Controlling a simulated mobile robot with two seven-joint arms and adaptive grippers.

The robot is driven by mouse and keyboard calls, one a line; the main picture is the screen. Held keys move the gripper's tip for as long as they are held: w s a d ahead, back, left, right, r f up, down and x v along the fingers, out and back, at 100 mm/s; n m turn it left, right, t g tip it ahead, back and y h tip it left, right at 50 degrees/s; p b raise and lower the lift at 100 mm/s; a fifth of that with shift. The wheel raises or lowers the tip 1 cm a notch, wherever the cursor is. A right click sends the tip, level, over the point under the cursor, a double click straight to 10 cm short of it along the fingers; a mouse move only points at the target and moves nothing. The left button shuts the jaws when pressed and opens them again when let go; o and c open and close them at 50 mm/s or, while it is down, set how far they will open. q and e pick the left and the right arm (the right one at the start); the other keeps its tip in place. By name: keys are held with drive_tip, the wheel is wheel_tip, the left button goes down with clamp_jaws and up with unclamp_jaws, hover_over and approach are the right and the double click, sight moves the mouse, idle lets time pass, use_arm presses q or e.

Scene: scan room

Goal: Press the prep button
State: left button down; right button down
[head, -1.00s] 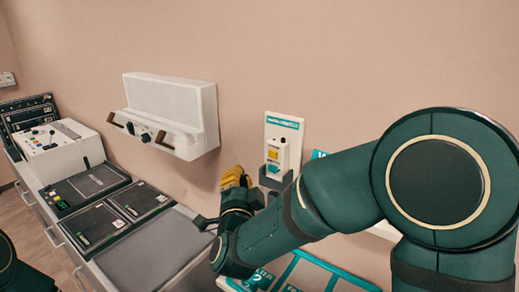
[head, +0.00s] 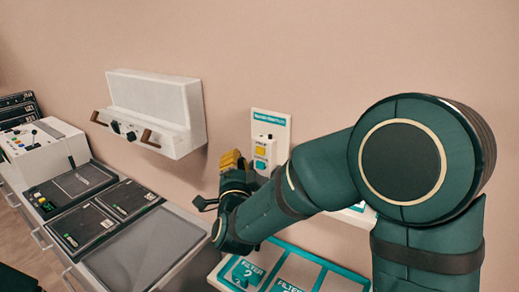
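A white wall panel (head: 270,128) with a teal header strip carries a small pale button box. The box has a yellow button (head: 261,150) above a teal button (head: 260,165); their lettering is too small to read, so I cannot tell which is prep. My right gripper (head: 232,160), with yellow fingertips, is just left of the box's lower part. The hand and forearm cover the area below the box. I cannot tell whether the fingers are open or shut, or whether they touch the panel. My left gripper is out of view.
A white wall-mounted unit (head: 155,105) with brown handles hangs left of the panel. A counter with dark trays (head: 110,212) and a control console (head: 40,145) runs along the left. A teal-framed filter tray (head: 300,262) lies below my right arm.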

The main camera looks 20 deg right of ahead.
sight(260, 151)
drive_tip(key=shift+w+d+b, duration=0.25)
drive_tip(key=shift+w+d, duration=0.45)
drive_tip(key=shift+d, duration=0.25)
drive_tip(key=shift+w+d+b, duration=0.2)
drive_tip(key=shift+w+d, duration=0.5)
drive_tip(key=shift+d, duration=0.2)
drive_tip(key=c, duration=1.7)
unclamp_jaws()
clamp_jaws()
drive_tip(key=shift+w+d+b, duration=0.3)
drive_tip(key=shift+d+b, duration=0.05)
drive_tip(key=shift+b, duration=0.15)
drive_tip(key=shift+w+d+b, duration=0.3)
drive_tip(key=shift+d+b, duration=0.1)
drive_tip(key=shift+b, duration=0.05)
drive_tip(key=shift+s+a, duration=0.1)
drive_tip(key=shift+a, duration=0.05)
drive_tip(key=shift+s+a+b, duration=0.35)
drive_tip(key=shift+s+a, duration=0.15)
drive_tip(key=shift+a, duration=0.1)
